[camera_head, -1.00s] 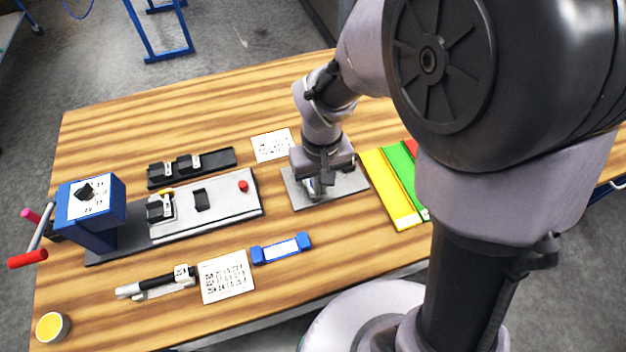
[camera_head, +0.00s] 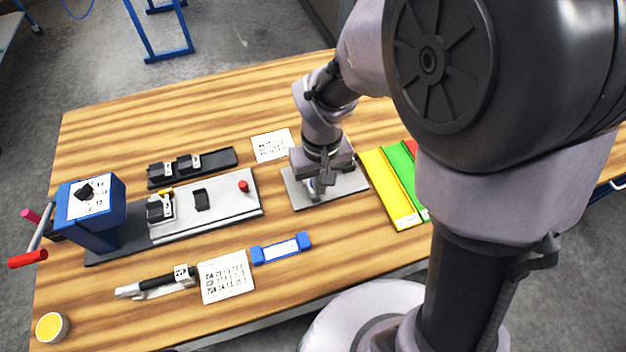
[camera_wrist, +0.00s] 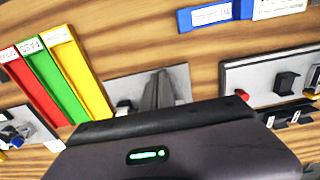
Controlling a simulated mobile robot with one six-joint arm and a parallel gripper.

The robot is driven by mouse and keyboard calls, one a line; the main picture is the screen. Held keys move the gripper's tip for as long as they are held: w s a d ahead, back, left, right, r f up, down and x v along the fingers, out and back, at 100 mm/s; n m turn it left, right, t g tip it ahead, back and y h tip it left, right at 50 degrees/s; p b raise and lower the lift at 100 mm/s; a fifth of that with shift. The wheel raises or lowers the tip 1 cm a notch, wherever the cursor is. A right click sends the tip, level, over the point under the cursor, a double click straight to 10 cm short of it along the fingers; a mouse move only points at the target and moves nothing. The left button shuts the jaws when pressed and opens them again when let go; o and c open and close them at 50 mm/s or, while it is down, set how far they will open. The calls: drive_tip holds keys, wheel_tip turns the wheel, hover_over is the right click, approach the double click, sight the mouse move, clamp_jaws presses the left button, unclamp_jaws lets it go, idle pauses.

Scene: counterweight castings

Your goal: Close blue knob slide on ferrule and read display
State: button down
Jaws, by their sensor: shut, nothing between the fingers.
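My gripper (camera_head: 325,187) is over the grey plate (camera_head: 355,183) at the middle right of the bench. Its fingers (camera_wrist: 160,88) are together and empty, over the same plate (camera_wrist: 182,75) in the wrist view. No display and no ferrule can be made out.
Yellow (camera_head: 387,190) and green (camera_head: 402,165) strips lie right of the plate. A long grey base with a red button (camera_head: 243,186) and a blue crank box (camera_head: 92,200) stand left. A blue bar (camera_head: 280,249) and a printed card (camera_head: 226,277) lie in front.

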drive_tip(key=shift+f+b, duration=1.45)
drive_tip(key=shift+f, duration=0.3)
drive_tip(key=shift+w, duration=0.15)
drive_tip(key=shift+w+a+p, duration=0.15)
drive_tip(key=shift+w+a, duration=0.05)
drive_tip(key=shift+w, duration=0.3)
drive_tip(key=shift+w+a+p, duration=0.15)
drive_tip(key=shift+w, duration=0.3)
drive_tip(key=shift+w+r, duration=0.1)
drive_tip(key=shift+w, duration=0.2)
drive_tip(key=shift+s, duration=0.15)
idle(0.6)
wheel_tip(320, 180, up, 7)
drive_tip(key=p, duration=0.6)
